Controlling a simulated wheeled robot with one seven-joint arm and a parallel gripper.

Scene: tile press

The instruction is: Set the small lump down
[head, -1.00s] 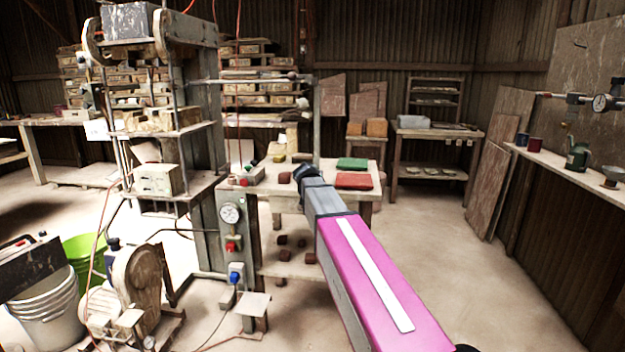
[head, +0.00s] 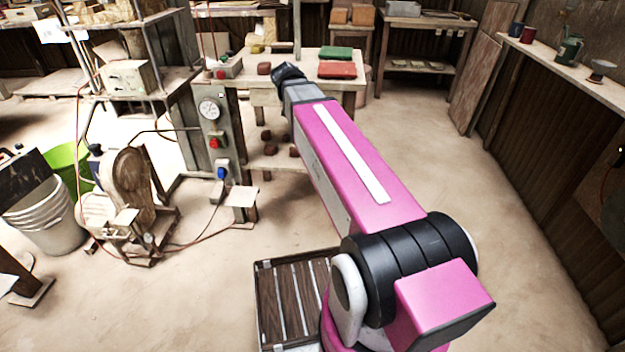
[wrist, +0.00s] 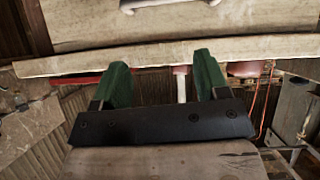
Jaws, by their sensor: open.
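My gripper (wrist: 163,76) shows in the wrist view with its two green fingers apart. I see no lump between them. In the head view the dark end of my arm (head: 288,74) is over the work table (head: 300,62), and the fingertips are hidden there. A small reddish-brown lump (head: 264,68) sits on the table top just left of the arm's end. Several similar dark lumps (head: 267,135) lie on the table's lower shelf. I cannot tell which one is the task's lump.
A green slab (head: 336,53) and a red slab (head: 337,70) lie on the table right of my arm. The press frame and a control box with a gauge (head: 209,110) stand at left. Floor (head: 440,140) to the right is clear.

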